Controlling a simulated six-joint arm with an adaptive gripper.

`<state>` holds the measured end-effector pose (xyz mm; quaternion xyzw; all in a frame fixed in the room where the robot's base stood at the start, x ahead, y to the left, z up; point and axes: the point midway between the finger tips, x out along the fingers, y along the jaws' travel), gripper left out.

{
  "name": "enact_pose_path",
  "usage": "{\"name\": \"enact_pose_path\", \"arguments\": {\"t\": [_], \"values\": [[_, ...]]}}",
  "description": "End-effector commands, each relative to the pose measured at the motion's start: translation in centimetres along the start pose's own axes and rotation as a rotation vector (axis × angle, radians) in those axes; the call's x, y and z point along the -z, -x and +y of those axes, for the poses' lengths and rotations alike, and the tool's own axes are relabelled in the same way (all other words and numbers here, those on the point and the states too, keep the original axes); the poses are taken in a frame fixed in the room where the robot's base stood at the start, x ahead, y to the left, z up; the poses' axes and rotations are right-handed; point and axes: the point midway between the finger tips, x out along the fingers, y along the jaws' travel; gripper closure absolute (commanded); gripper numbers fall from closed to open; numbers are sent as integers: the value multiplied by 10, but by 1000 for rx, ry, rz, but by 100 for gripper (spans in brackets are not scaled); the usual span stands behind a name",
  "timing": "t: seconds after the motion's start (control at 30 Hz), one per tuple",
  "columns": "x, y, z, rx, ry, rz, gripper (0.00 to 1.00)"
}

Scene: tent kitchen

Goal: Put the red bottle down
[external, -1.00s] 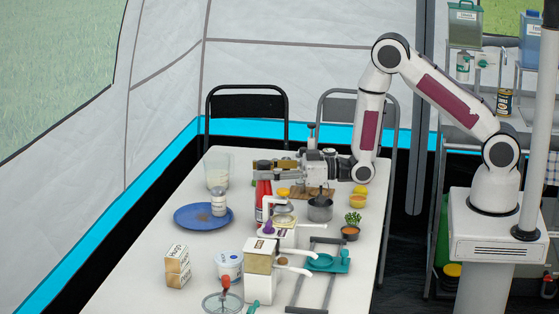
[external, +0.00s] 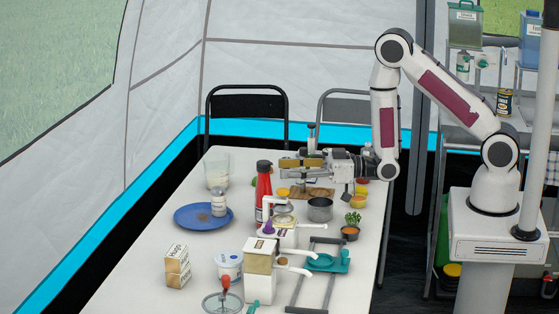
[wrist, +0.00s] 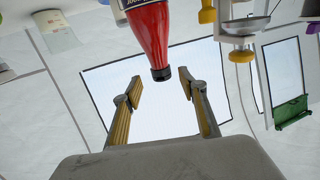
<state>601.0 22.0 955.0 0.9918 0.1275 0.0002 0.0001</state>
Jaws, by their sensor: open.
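The red bottle (external: 264,190), with a dark cap, stands upright on the white table behind the white dispensers. In the wrist view the red bottle (wrist: 150,32) shows upside down, its dark cap just beyond the fingertips. My gripper (external: 285,168) is to the right of the bottle's upper part, apart from it. In the wrist view my gripper (wrist: 158,88) is open, with nothing between its two yellow-padded fingers.
A blue plate (external: 190,221) with a small jar (external: 218,205) is to the bottle's left. White dispensers (external: 276,240) stand close in front. A metal pot (external: 320,209) and a wooden board (external: 318,194) are to the right.

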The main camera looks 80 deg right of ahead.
Motion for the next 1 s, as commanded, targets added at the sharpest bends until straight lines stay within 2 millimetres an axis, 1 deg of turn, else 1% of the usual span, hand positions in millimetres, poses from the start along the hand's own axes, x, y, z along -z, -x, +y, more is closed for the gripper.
{"name": "enact_pose_path", "arguments": {"t": [0.03, 0.2, 0.4, 0.6, 1.0], "values": [[-1, 7, 0, -1, -1, -3, 58], [-1, 28, 0, -1, -1, -2, 58], [-1, 44, 0, -1, -1, -2, 58], [0, 49, 0, 1, 0, 0, 58], [0, 49, 0, 1, 0, 0, 58]]}}
